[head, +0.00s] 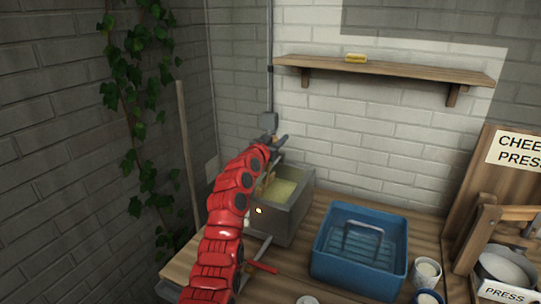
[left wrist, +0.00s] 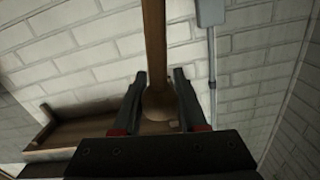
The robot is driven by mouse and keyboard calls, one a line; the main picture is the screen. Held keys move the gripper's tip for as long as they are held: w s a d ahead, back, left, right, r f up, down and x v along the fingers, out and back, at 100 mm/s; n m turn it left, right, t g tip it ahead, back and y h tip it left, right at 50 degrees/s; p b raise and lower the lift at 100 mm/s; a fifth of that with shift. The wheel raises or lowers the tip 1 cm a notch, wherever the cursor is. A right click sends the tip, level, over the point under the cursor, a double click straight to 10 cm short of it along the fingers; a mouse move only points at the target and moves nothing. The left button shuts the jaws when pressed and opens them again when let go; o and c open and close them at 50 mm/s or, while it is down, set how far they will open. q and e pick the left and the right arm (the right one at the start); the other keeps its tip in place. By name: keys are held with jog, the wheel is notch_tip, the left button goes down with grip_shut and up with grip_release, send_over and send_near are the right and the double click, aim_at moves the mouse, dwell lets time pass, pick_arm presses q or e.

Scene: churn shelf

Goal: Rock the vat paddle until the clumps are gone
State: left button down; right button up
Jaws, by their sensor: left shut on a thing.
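The grey vat (head: 289,221) stands on the wooden bench against the wall, with pale yellow contents (head: 284,188) in it. It is too small to tell whether the contents hold clumps. My red left arm reaches up in front of the vat, and its gripper (head: 277,141) is above the vat's back left. In the left wrist view the gripper (left wrist: 158,100) is shut on the wooden paddle handle (left wrist: 155,45), whose rounded end lies between the two dark fingers. The arm hides part of the vat and most of the paddle in the head view. My right gripper is not in view.
A blue basin (head: 345,274) with a handle stands right of the vat, with white cups (head: 427,271) beyond it. A wooden cheese press (head: 487,235) stands at the far right. A shelf (head: 390,71) is on the wall above. Bare bench shows between vat and basin.

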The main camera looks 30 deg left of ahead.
pick_arm(q)
jog(key=shift+w+d+f+m+b, duration=0.1)
jog(key=shift+d+f+m+b, duration=0.15)
jog(key=shift+d+m+b, duration=1.05)
jog(key=shift+d+f+m+b, duration=0.25)
jog(key=shift+m+b, duration=0.25)
jog(key=shift+b, duration=1.7)
jog(key=shift+r, duration=0.1)
jog(key=shift+c, duration=2.2)
grip_release()
jog(key=shift+d, duration=0.1)
jog(key=s+d+b, duration=0.1)
jog(key=s, duration=1.6)
jog(key=shift+s+b, duration=0.2)
jog(key=shift+b, duration=0.2)
